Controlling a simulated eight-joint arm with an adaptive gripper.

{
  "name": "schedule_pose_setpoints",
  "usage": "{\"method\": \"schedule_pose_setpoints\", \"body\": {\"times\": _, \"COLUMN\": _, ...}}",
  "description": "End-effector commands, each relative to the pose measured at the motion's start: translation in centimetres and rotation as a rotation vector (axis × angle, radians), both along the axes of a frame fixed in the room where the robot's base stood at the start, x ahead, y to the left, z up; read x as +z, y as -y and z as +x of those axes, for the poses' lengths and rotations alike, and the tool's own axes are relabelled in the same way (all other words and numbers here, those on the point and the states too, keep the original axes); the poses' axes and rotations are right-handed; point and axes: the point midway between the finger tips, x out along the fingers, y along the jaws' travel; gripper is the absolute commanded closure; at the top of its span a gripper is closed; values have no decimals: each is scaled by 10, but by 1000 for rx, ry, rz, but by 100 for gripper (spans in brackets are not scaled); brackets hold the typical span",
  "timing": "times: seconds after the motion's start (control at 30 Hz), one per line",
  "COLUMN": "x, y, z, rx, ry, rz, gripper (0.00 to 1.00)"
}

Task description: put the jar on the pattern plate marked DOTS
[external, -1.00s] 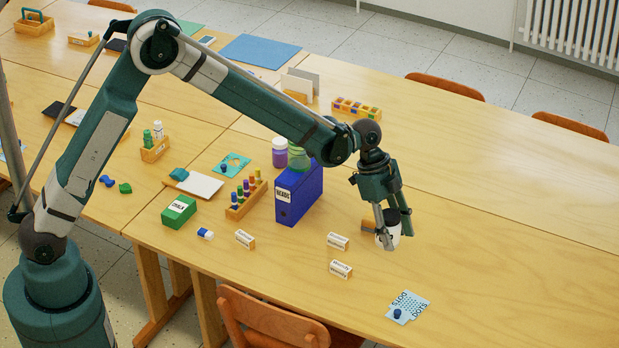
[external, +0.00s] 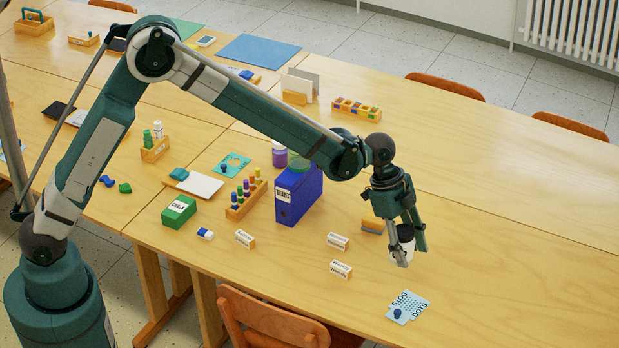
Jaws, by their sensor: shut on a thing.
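My gripper (external: 410,250) is shut on a white jar (external: 406,241) with a dark top and holds it between its fingers at the right of the table. The fingers hide part of the jar. Its height above the table is hard to tell. The pattern plate marked DOTS (external: 413,303) is light blue with dots and lettering. It lies flat near the table's front edge, below the jar in the picture. A small dark blue knob (external: 397,314) is on the plate's lower left part.
Two small label blocks (external: 341,269) and (external: 338,241) stand left of the jar. A wood and grey block (external: 373,226) is just left of my gripper. A blue BEADS box (external: 299,195) stands further left. The table right of the plate is clear.

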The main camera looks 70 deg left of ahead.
Motion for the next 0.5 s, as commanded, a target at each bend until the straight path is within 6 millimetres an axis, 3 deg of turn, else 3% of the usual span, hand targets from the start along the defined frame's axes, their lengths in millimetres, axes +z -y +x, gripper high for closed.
{"method": "schedule_pose_setpoints", "body": {"times": 0.2, "x": 9, "y": 55, "z": 0, "rx": 3, "ry": 8, "rz": 3, "gripper": 79}}
{"method": "schedule_pose_setpoints", "body": {"times": 0.33, "x": 13, "y": 75, "z": -1, "rx": 8, "ry": 11, "rz": 4, "gripper": 79}}
{"method": "schedule_pose_setpoints", "body": {"times": 0.5, "x": 15, "y": 86, "z": -2, "rx": 12, "ry": 14, "rz": 5, "gripper": 79}}
